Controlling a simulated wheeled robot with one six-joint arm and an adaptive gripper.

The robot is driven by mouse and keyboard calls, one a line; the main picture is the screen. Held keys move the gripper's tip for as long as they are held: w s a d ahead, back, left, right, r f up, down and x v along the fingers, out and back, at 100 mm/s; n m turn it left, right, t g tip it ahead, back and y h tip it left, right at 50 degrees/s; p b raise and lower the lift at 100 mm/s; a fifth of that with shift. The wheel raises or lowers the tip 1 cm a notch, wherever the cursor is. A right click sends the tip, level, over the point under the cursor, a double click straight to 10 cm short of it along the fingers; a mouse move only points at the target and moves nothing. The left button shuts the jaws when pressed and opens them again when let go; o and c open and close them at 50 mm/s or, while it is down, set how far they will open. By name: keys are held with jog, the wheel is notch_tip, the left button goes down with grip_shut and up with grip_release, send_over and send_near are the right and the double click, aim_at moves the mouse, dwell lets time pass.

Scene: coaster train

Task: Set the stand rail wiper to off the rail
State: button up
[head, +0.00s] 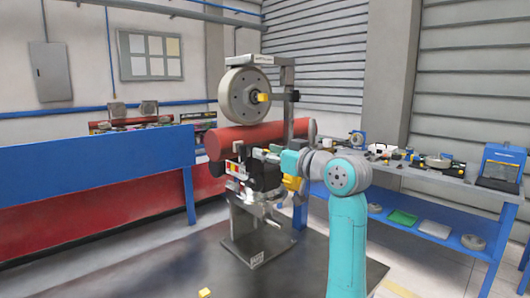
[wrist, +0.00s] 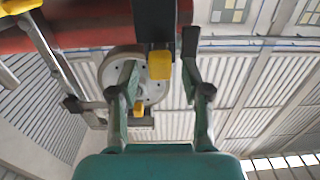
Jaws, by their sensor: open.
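The stand (head: 250,228) rises from a dark floor plate and carries a wheel and a long red beam. I cannot tell for sure which part is the rail wiper; a dark lever with a yellow end (wrist: 160,66) in the wrist view may be it. My gripper (wrist: 160,52) is open, with one finger on each side of this yellow end and gaps showing beside it. In the head view my gripper (head: 266,155) points left at the stand, just below the red beam. Its fingertips and the lever are hard to make out there.
The red beam (head: 245,139) runs just above my gripper. The grey wheel (head: 238,97) with a yellow hub hangs above it, and also shows in the wrist view (wrist: 153,88). A handwheel (head: 272,222) sits low on the stand. A loaded workbench (head: 430,177) stands right.

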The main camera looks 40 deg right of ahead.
jog(key=shift+w, duration=0.8)
grip_shut()
jog(key=shift+s, duration=2.5)
grip_release()
jog(key=shift+s+d, duration=0.1)
